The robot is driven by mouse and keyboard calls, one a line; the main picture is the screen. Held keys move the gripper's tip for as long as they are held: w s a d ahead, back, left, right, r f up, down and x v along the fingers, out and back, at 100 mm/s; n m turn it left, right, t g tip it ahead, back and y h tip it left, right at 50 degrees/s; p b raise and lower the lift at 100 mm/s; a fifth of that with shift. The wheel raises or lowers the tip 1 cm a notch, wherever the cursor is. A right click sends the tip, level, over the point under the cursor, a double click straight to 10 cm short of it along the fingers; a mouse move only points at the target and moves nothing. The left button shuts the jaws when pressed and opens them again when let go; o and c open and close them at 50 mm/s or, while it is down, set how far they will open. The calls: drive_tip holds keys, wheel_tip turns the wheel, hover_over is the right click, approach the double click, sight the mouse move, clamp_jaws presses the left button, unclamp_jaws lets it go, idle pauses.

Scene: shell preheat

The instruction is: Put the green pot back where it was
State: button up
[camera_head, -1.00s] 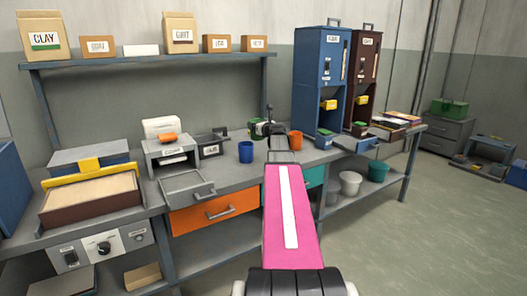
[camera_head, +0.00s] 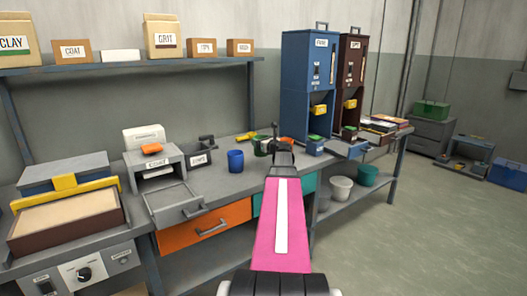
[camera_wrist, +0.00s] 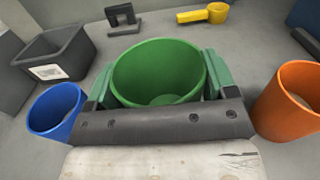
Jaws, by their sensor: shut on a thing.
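The green pot (camera_wrist: 160,72) is open-topped and empty, held between my gripper's (camera_wrist: 157,85) two fingers in the wrist view. In the head view the green pot (camera_head: 262,146) is partly hidden behind my gripper (camera_head: 272,144), at the workbench. The blue pot (camera_wrist: 55,112) is left of it and the orange pot (camera_wrist: 288,100) is right of it, both apart from it. They also show in the head view, blue (camera_head: 236,161) and orange (camera_head: 287,143). Whether the green pot's base touches the bench is hidden.
A dark grey bin (camera_wrist: 58,55) stands at the left rear. A yellow scoop-like item (camera_wrist: 204,13) and a small dark stand (camera_wrist: 123,17) lie behind. The blue dispenser (camera_head: 309,85) stands to the right. An open tray (camera_head: 175,203) juts out at the left.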

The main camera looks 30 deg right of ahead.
drive_tip(key=shift+s+d+f, duration=0.35)
drive_tip(key=shift+d, duration=0.1)
drive_tip(key=shift+f, duration=1.95)
drive_tip(key=shift+f, duration=0.15)
drive_tip(key=o, duration=1.1)
drive_tip(key=shift+c, duration=0.2)
drive_tip(key=shift+s, duration=0.25)
drive_tip(key=s, duration=0.7)
drive_tip(key=s+d, duration=0.1)
drive_tip(key=s, duration=0.3)
drive_tip(key=shift+s, duration=0.25)
